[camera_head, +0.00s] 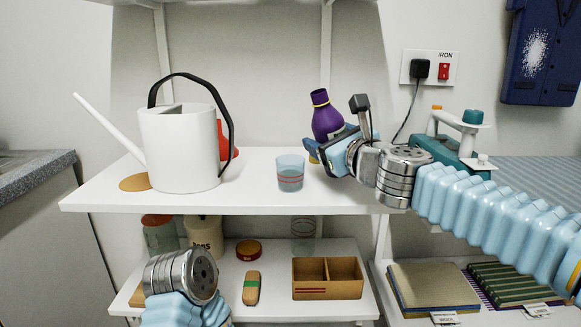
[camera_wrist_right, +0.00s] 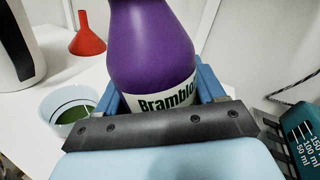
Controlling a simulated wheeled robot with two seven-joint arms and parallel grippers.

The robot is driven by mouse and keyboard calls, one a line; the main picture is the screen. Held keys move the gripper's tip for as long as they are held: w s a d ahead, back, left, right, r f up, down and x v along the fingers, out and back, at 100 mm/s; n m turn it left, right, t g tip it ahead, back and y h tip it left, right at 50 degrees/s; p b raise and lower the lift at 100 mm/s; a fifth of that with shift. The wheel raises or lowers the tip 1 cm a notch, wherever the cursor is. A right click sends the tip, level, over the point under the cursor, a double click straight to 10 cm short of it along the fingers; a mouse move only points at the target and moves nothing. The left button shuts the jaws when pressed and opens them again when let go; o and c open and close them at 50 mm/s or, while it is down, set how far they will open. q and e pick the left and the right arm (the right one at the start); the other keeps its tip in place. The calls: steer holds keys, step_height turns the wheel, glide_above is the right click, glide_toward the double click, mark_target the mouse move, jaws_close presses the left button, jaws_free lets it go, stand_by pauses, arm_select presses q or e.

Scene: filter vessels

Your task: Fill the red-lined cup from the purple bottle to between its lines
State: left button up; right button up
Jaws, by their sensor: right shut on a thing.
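The purple bottle (camera_head: 324,119) has a yellow neck band and leans a little left above the upper shelf. My right gripper (camera_head: 334,143) is shut around its body. In the right wrist view the bottle (camera_wrist_right: 150,45) shows a white, partly hidden "Bramblo" label between the fingers. The red-lined cup (camera_head: 290,178) stands upright on the upper shelf, left of the bottle and apart from it. It also shows in the right wrist view (camera_wrist_right: 62,112), with greenish content; I cannot tell its level against the lines. My left wrist shows low in front, but its fingers do not.
A white watering can (camera_head: 180,150) stands left of the cup, with a red funnel (camera_wrist_right: 87,36) behind it. A teal device (camera_head: 458,140) is at right. Shelf around the cup is clear.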

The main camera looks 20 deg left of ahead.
mark_target(330, 114)
steer(key=m+b, duration=0.1)
steer(key=m, duration=0.1)
steer(key=shift+s+d+m, duration=0.1)
steer(key=shift+m, duration=0.7)
steer(key=shift+r, duration=0.3)
step_height(330, 114, up, 5)
steer(key=p, duration=0.5)
steer(key=shift+f, duration=0.25)
steer(key=shift+f, duration=0.1)
